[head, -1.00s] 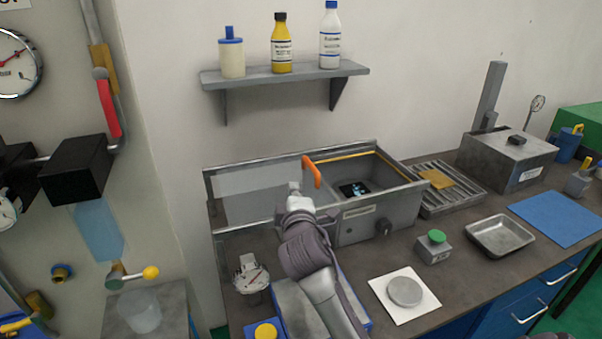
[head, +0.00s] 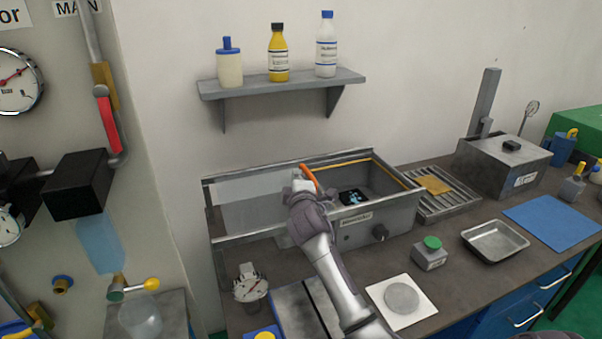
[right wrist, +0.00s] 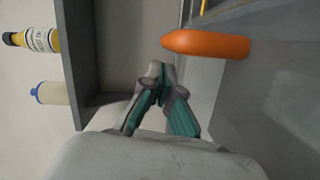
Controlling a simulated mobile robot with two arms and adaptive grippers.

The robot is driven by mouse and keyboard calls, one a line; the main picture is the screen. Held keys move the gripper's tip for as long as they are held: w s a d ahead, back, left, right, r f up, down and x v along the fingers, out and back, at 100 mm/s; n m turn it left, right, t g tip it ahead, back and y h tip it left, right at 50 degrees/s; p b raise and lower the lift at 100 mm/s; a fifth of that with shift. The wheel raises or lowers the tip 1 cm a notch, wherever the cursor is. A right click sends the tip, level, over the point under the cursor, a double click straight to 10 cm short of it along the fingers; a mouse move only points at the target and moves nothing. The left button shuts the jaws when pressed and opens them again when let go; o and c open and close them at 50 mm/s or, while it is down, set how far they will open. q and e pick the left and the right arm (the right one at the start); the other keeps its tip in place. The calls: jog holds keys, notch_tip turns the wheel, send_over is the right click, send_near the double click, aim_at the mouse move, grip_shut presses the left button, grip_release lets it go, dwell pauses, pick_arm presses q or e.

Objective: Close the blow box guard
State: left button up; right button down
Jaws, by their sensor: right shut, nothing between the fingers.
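The blow box (head: 365,228) is a grey metal box on the bench with an open top and a dark part with blue marks (head: 352,196) inside. Its guard (head: 255,197) looks like a clear panel on rails, standing over the left side and leaving the box opening uncovered. The orange guard handle (head: 309,178) stands at the opening's left edge. My right gripper (head: 301,184) is shut and empty just left of the handle. In the right wrist view the closed fingertips (right wrist: 160,76) are close to the orange handle (right wrist: 205,44); contact cannot be told. My left gripper is out of view.
A shelf (head: 285,83) with bottles hangs above. A green-button block (head: 430,253), a metal tray (head: 495,241) and a slatted rack (head: 448,198) lie to the right. A wall panel with pipes stands at far left.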

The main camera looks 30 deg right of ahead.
jog(key=shift+s+d, duration=0.3)
jog(key=shift+d, duration=0.25)
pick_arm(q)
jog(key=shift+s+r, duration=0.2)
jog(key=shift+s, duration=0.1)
pick_arm(e)
jog(key=shift+w+f, duration=0.1)
